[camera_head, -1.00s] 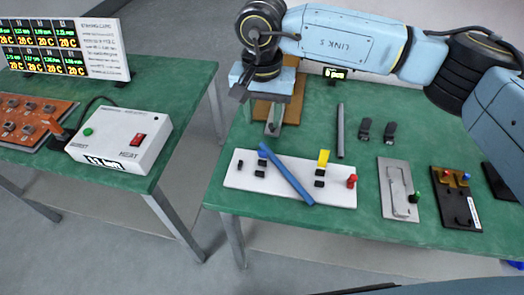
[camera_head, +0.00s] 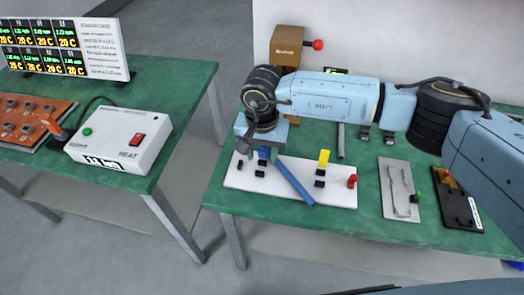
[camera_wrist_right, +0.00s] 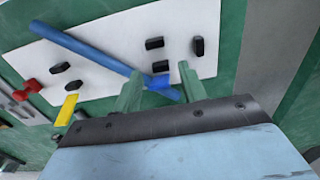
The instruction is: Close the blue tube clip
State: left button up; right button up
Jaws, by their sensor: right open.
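My right gripper (camera_head: 258,153) is over the board's left end, close to the clip. My left gripper is out of view.
Several black blocks sit on the board. A white heater box (camera_head: 120,139) stands on the left table.

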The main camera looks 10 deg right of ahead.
grip_shut()
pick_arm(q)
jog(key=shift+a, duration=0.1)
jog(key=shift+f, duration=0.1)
